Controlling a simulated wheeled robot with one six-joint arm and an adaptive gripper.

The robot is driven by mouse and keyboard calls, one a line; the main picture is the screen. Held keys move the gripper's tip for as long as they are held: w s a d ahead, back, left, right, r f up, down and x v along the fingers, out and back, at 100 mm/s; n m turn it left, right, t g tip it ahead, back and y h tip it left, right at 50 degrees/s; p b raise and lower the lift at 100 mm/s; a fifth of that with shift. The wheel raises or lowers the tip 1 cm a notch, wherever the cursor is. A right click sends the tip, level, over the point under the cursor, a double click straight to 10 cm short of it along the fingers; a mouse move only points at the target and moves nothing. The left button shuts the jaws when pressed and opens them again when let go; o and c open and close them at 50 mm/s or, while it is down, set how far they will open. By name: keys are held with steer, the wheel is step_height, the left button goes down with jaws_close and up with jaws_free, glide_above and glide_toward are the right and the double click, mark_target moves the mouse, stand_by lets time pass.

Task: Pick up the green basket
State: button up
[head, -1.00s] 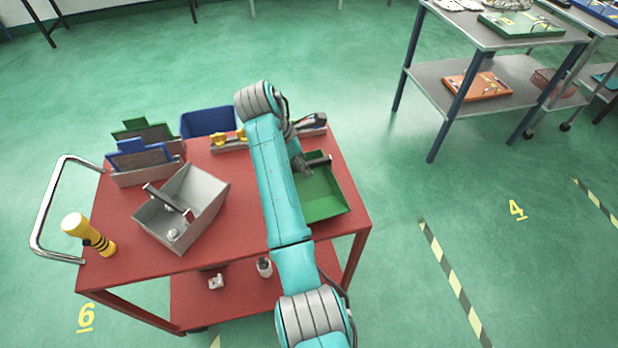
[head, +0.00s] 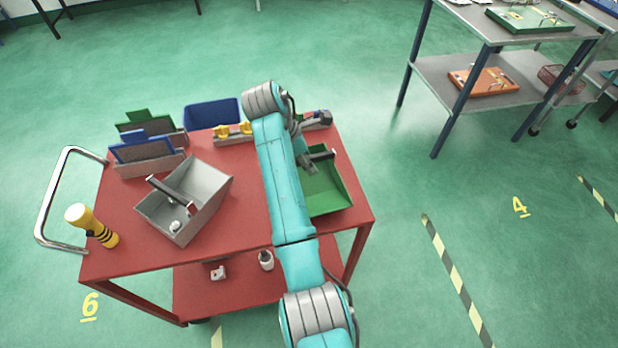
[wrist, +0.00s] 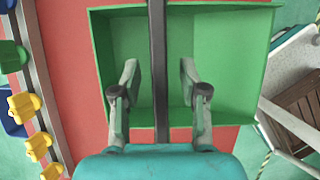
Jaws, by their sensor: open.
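The green basket (head: 328,192) sits on the right end of the red cart's top, partly hidden behind my arm in the head view. In the wrist view the basket (wrist: 232,60) is open-topped, with a dark bar handle (wrist: 158,45) running across its middle. My gripper (head: 308,163) is over the basket, its fingers small and partly hidden in the head view. In the wrist view my gripper (wrist: 159,82) is open, with one finger on each side of the handle and a gap visible on both sides.
A grey shelf table (head: 440,75) stands apart at right.

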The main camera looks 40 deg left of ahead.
steer(key=shift+c, duration=0.3)
jaws_close()
